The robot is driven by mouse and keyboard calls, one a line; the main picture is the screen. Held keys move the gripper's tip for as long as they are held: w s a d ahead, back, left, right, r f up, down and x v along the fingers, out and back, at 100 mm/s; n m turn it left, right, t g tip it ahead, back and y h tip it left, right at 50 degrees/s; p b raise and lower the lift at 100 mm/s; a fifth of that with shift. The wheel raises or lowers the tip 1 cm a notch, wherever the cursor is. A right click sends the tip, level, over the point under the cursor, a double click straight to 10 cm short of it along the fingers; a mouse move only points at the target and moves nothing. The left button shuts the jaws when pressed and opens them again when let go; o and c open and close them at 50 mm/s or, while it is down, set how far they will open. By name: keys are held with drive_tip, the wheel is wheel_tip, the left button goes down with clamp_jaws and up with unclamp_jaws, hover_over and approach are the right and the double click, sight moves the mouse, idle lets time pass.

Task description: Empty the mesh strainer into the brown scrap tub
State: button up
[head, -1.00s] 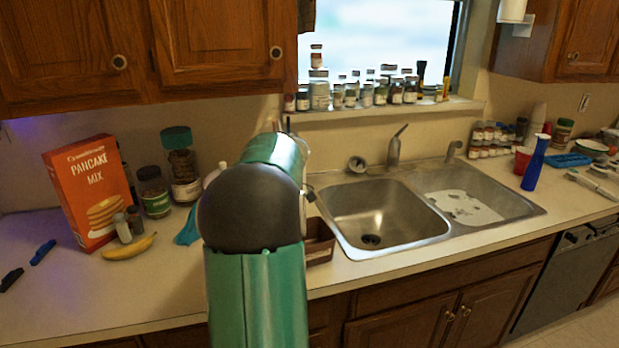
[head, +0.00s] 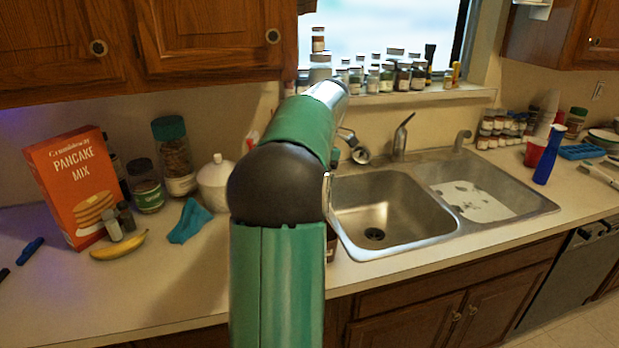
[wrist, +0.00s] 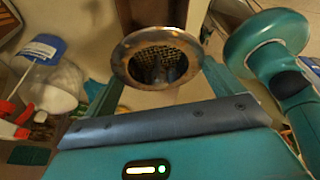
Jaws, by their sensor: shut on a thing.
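The mesh strainer (wrist: 156,58) is a round metal cup with a wide shiny rim and a perforated inside. In the wrist view it sits between the tips of my gripper (wrist: 160,78), which is shut on it. A dark shape shows in its middle; I cannot tell what it is. A brown surface (wrist: 144,14) just beyond the strainer looks like the scrap tub. In the head view only a dark sliver of the brown scrap tub (head: 331,244) shows beside my arm, left of the sink. My arm hides the gripper and strainer there.
The double sink (head: 385,215) lies to the right, with a faucet (head: 402,138) behind it. A white lidded jar (head: 216,182), teal cloth (head: 189,221), banana (head: 118,246) and pancake mix box (head: 75,188) stand left. Spice jars line the window sill.

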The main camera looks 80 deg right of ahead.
drive_tip(key=shift+w+a+f+g+h, duration=0.15)
drive_tip(key=shift+f+g+h, duration=0.5)
drive_tip(key=shift+f, duration=0.2)
drive_tip(key=shift+w+a+f+g+h, duration=0.1)
drive_tip(key=shift+f+g+h, duration=0.45)
drive_tip(key=shift+f+h, duration=0.25)
drive_tip(key=shift+w+a+g+h, duration=0.25)
drive_tip(key=shift+g+h, duration=0.55)
drive_tip(key=shift+h, duration=0.05)
drive_tip(key=shift+f+g+h, duration=0.2)
drive_tip(key=shift+g+h, duration=0.4)
drive_tip(key=shift+f+g+h, duration=0.1)
drive_tip(key=shift+g+h, duration=0.4)
drive_tip(key=shift+h, duration=0.1)
drive_tip(key=g+h, duration=0.3)
drive_tip(key=shift+w+a+f+h, duration=0.1)
drive_tip(key=shift+w+f+h, duration=0.05)
drive_tip(key=shift+f+h, duration=0.2)
drive_tip(key=g+h, duration=0.2)
drive_tip(key=shift+f+g+h, duration=0.3)
drive_tip(key=shift+f+h, duration=0.05)
drive_tip(key=shift+s+f+g+h, duration=0.1)
drive_tip(key=shift+f+g+h, duration=0.1)
drive_tip(key=shift+g+h, duration=0.95)
drive_tip(key=shift+s+f+g+h, duration=0.1)
drive_tip(key=shift+f+g+h, duration=0.05)
drive_tip(key=shift+g+h, duration=0.95)
